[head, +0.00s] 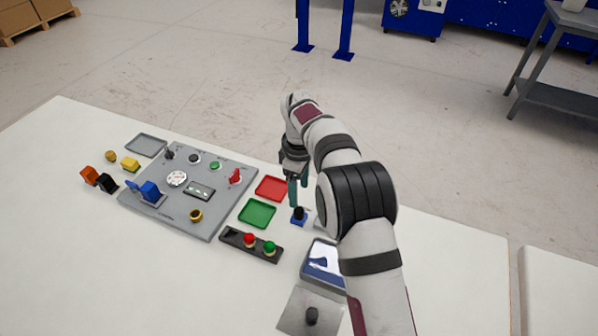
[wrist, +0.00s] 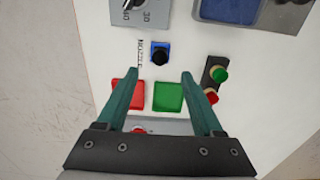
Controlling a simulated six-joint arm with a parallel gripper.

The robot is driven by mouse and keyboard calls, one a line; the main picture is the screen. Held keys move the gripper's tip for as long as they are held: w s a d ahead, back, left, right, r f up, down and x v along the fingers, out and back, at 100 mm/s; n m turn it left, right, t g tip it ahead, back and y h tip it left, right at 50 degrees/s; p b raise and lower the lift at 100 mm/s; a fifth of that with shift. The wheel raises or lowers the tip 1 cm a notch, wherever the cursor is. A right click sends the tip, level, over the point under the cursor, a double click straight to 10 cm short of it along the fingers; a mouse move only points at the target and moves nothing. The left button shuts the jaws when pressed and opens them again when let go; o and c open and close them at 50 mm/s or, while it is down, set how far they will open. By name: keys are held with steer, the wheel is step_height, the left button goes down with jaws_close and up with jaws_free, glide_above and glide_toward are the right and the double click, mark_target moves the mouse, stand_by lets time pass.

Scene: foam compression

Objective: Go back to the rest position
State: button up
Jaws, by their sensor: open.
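My gripper (head: 297,190) is open and empty above the white table (head: 440,262), near a small blue block with a black knob (head: 299,215). In the wrist view the two teal fingers of my gripper (wrist: 162,78) are spread wide. The blue block with its black knob (wrist: 160,54) lies beyond the fingertips there. The red tray (wrist: 124,92) and the green tray (wrist: 168,98) show below and between the fingers. Part of my arm hides what lies behind it in the head view.
A grey control panel (head: 190,222) with knobs and a dial lies left of my gripper. A black strip with red and green buttons (head: 250,244) is in front. A blue-topped device (head: 324,260) stands close to my arm. Coloured blocks (head: 130,164) lie far left.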

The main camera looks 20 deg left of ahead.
step_height(320, 180, up, 8)
steer(key=s+d+r+m, duration=0.3)
steer(key=d+r+m, duration=0.1)
steer(key=d, duration=0.3)
steer(key=s+d+r+m, duration=0.3)
steer(key=d+r+m, duration=0.1)
steer(key=d, duration=0.3)
steer(key=s+d+f+m, duration=0.1)
steer(key=s+d+m, duration=0.3)
steer(key=s, duration=0.4)
steer(key=s+d+f+m+y, duration=0.1)
steer(key=s+d+f+m, duration=0.1)
steer(key=s+d+m, duration=0.2)
steer(key=s+d+f+m, duration=0.1)
steer(key=s+d+m, duration=0.4)
steer(key=s, duration=0.7)
steer(key=m, duration=0.2)
steer(key=shift+s+f+m+y, duration=0.3)
steer(key=shift+y, duration=0.1)
